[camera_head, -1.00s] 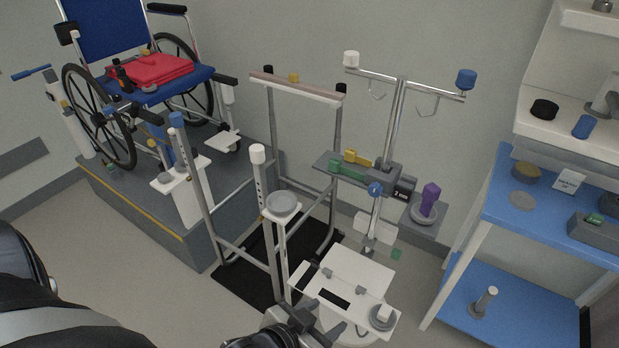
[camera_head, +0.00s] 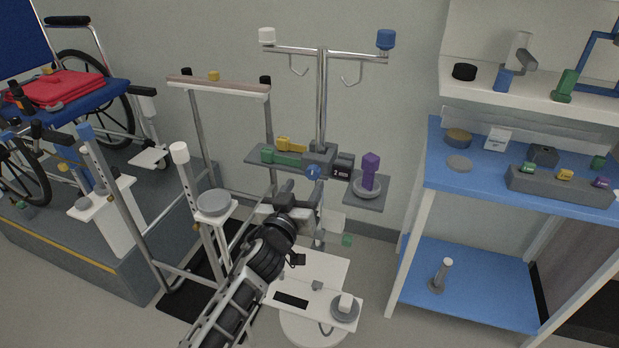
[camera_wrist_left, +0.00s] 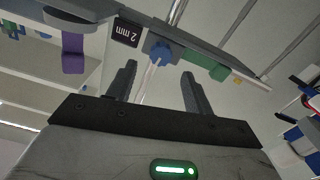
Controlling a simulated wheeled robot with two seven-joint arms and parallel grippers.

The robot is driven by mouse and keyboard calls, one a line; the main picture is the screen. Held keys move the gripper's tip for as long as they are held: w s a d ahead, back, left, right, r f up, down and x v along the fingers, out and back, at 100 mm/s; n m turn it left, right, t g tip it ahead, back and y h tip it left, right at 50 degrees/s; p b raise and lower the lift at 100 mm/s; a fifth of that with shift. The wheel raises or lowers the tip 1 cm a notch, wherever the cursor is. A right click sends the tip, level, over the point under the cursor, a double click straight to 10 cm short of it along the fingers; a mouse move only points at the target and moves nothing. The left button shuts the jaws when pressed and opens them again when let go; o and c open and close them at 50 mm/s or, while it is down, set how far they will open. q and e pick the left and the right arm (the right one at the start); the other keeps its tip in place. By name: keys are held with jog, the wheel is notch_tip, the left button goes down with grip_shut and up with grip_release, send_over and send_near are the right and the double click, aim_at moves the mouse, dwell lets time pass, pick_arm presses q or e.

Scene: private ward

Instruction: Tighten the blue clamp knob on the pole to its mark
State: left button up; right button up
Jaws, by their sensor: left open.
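The blue clamp knob (camera_head: 313,172) sits on the front of the grey clamp (camera_head: 320,153) on the upright metal pole (camera_head: 322,95). A dark block reading "2 mm" (camera_head: 342,167) is just to its right. My left gripper (camera_head: 292,200) is just below and left of the knob in the head view. In the left wrist view, its two fingers (camera_wrist_left: 157,88) are apart and empty, and the knob (camera_wrist_left: 161,52) shows beyond and between their tips, not touched. The knob's mark is too small to make out. My right gripper is not in view.
A green piece (camera_head: 281,158) and yellow piece (camera_head: 290,144) lie on the shelf left of the pole. A purple piece (camera_head: 370,172) stands right of it. A white walker-like frame with a grey cup (camera_head: 214,203) stands left of my arm. A blue shelf unit (camera_head: 520,195) stands right.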

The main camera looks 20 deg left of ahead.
aim_at(312, 174)
pick_arm(q)
jog(key=w, duration=0.5)
jog(key=shift+d+b, duration=0.1)
jog(key=shift+b, duration=0.25)
jog(key=c, duration=1)
